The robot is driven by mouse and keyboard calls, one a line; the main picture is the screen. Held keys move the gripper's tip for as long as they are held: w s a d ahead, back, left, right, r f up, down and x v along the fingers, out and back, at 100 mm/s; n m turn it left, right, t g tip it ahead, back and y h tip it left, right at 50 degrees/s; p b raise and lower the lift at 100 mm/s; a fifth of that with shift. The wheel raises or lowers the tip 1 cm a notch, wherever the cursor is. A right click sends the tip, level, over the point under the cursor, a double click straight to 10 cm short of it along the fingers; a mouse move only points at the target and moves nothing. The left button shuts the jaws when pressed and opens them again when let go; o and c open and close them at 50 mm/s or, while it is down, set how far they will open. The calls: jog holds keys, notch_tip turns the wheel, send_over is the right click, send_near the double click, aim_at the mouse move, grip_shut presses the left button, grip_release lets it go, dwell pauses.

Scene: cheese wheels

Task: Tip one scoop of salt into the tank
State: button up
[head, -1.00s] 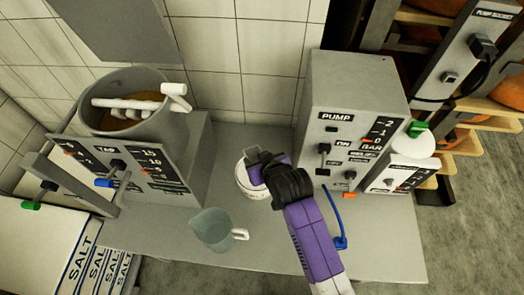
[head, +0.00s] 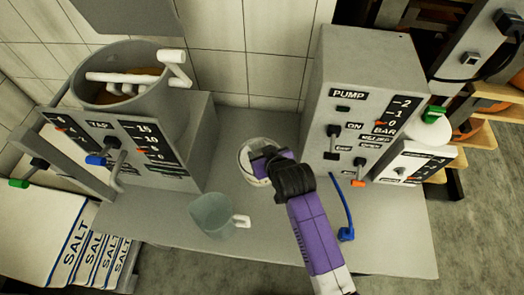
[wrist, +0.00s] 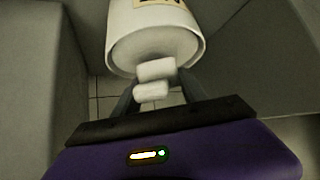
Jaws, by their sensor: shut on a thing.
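My gripper (head: 262,160) is at the white tub (head: 251,183) in the middle of the grey bench. In the wrist view, it (wrist: 154,92) is shut on a small white handle (wrist: 155,70), with the pale tub (wrist: 150,30) and its tan label just beyond. The rest of the held thing is hidden, so I cannot tell whether the handle is a scoop's. The round grey tank (head: 160,105) stands at the left, open at the top, with brown contents and a white bar with paddles across it. White salt sacks (head: 75,240) are stacked at the lower left.
A translucent jug (head: 212,215) with a white handle stands left of my gripper. The tap panel (head: 125,135) fronts the tank.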

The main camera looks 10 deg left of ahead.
notch_tip(320, 180, up, 8)
jog(key=p, duration=0.7)
dwell(0.3)
jog(key=shift+f, duration=0.1)
dwell(0.4)
